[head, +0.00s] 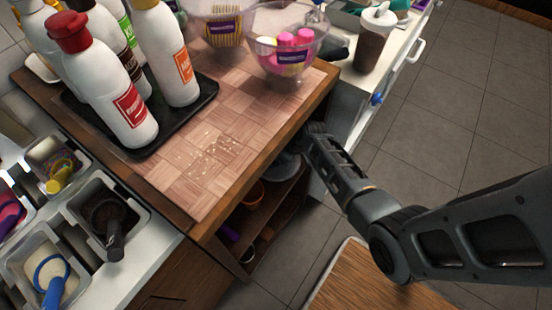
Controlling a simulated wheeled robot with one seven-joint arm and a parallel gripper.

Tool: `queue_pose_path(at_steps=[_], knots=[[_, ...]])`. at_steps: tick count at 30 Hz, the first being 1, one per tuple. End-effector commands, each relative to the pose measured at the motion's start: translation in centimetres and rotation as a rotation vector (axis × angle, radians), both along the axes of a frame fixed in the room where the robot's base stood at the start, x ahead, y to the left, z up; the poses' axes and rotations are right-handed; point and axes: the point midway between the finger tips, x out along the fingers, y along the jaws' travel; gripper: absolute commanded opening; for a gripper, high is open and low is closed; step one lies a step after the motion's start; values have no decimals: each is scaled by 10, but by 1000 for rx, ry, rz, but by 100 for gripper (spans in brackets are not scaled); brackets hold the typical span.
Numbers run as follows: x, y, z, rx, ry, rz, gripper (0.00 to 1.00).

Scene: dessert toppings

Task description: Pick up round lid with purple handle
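My arm comes in from the right, and its far end reaches the open side of the wooden cabinet, just under the countertop edge. I cannot make out the fingers of my gripper there, nor whether anything is between them. A grey round thing (284,165) lies on the upper shelf beside the end of my arm. It may be a lid, but I see no handle on it. A small purple thing (229,233) shows lower in the cabinet, mostly in shadow. I cannot tell whether it is a lid's handle.
The countertop (225,150) above carries a black tray (140,150) of sauce bottles and clear bowls (285,45). An orange-rimmed bowl (254,193) sits inside the cabinet. Topping bins (105,215) stand at left. A wooden surface (360,285) lies below my arm. Tiled floor is clear at right.

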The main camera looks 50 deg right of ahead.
Motion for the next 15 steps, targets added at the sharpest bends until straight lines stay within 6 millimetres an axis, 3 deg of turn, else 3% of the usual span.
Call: queue_pose_path(at_steps=[2,15], knots=[[0,0,0,0,0,0,100],[0,0,0,0,0,0,59]])
